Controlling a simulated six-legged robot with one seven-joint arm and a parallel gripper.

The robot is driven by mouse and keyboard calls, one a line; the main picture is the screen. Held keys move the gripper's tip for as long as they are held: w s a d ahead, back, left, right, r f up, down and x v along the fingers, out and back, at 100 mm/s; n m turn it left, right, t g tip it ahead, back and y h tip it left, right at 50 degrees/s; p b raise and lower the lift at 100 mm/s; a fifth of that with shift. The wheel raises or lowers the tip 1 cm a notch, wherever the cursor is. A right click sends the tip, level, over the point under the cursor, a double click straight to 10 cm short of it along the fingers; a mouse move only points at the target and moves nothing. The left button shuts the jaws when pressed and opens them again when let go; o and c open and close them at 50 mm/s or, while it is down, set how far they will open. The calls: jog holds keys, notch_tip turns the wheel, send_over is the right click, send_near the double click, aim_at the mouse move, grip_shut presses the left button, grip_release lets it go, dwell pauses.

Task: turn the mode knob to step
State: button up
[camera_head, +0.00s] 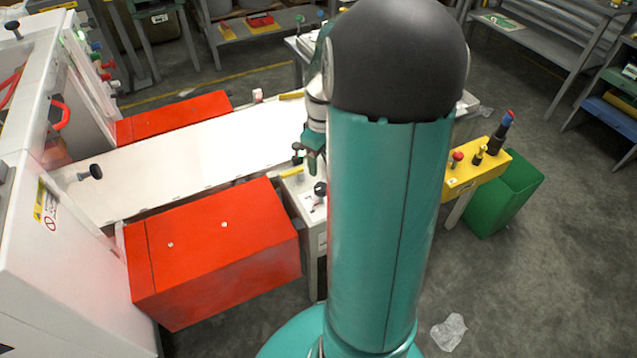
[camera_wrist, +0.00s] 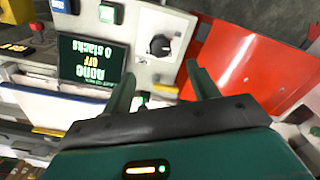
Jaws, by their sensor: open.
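The mode knob appears to be the round black knob (camera_wrist: 160,45) with a light pointer mark, on a pale control panel (camera_wrist: 150,72) in the wrist view. Its scale lettering is too small to read. My gripper (camera_wrist: 160,72) is open, its two green fingers apart and pointing toward the knob, with nothing between the tips. The fingers appear just short of the knob, apart from it. In the head view my arm hides much of the gripper.
A large red box (camera_head: 215,245) stands beside the panel; its red side also fills the right of the wrist view (camera_wrist: 250,50). A long white table (camera_head: 190,155) lies behind it. A yellow button box (camera_head: 475,172) and green bin (camera_head: 503,195) stand right of my arm.

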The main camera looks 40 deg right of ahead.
aim_at(322, 187)
notch_tip(322, 187, down, 10)
jog(key=shift+f, duration=0.25)
jog(key=c, duration=1)
